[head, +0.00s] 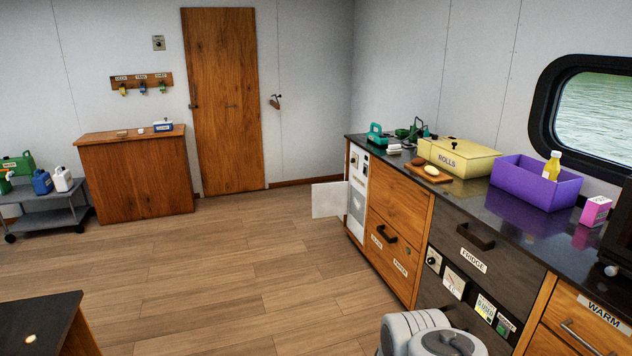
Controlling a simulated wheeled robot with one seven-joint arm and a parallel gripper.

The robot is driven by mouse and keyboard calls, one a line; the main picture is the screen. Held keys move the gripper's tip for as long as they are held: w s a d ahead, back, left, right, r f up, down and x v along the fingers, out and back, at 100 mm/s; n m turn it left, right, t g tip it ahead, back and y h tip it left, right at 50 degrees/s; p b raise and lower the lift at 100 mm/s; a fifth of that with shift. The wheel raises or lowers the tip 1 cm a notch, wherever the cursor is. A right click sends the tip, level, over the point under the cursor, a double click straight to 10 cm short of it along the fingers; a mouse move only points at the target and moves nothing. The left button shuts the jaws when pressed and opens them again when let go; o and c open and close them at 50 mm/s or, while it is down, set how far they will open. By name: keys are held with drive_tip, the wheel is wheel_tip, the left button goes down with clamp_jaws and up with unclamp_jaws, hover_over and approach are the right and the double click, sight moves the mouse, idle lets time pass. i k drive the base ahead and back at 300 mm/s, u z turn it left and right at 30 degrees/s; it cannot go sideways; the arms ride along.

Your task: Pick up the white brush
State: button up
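A small white item (394,149) lies on the dark counter top (478,197), near its far left end, in front of the green items. It may be the white brush, but it is too small for me to make out bristles or a handle. My gripper is not in view. Only a grey rounded part of my own arm shows at the bottom edge, right of the middle, well apart from the white item.
Near the white item are a green device (376,135), a yellow ROLLS box (458,158) and a wooden board (427,171). A purple bin (534,184) stands further right. A white door (328,200) hangs open below the counter's far end. The wooden floor (230,275) is clear.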

sight(392, 149)
drive_tip(key=z, duration=0.1)
drive_tip(key=i, duration=5.85)
drive_tip(key=u, duration=0.15)
